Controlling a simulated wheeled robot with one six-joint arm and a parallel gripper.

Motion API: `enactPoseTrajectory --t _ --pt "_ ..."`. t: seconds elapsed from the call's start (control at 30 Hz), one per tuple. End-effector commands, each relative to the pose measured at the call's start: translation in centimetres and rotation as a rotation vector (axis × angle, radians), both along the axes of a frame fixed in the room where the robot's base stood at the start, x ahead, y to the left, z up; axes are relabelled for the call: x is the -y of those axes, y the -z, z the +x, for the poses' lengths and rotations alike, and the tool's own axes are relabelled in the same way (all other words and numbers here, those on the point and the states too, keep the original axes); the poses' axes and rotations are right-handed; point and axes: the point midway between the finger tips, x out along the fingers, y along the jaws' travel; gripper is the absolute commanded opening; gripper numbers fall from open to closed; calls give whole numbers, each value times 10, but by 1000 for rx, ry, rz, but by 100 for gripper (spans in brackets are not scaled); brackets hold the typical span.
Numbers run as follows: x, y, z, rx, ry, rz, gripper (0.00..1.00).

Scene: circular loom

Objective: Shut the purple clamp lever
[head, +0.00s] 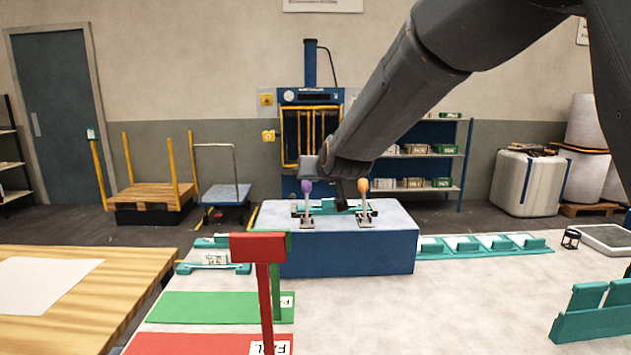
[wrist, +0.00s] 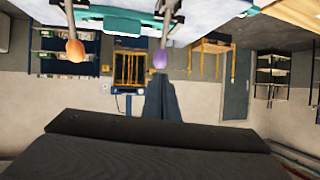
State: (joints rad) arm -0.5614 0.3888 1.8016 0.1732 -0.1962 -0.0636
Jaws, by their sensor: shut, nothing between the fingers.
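The purple clamp lever (head: 307,188) stands upright at the left of the blue block's top in the head view. Its purple knob (wrist: 160,60) shows in the upside-down wrist view, its stem running up to the teal fixture. The orange-knobbed lever (head: 363,186) also stands upright, to its right, and shows at left in the wrist view (wrist: 75,50). My gripper (head: 341,203) is shut and empty; in the head view it appears between the two levers. In the wrist view my gripper's fingers (wrist: 160,82) point towards the purple knob, apparently without touching it. Depth is hard to judge.
The blue block (head: 340,250) carries the teal fixture (head: 328,208). A red sign post (head: 265,290) stands in front of it. Teal trays (head: 490,244) lie to the right. The pale table right of the block is mostly clear.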

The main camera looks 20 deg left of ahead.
Motion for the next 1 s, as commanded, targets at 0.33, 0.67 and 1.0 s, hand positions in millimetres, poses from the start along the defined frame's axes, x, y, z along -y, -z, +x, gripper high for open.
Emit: enactPoseTrajectory --t 0.33,0.67,1.0 --pt "22 -15 -14 -3 10 -3 0" --pt "27 -14 -12 -4 16 -3 0" --pt "151 65 -48 -229 123 -126 0"
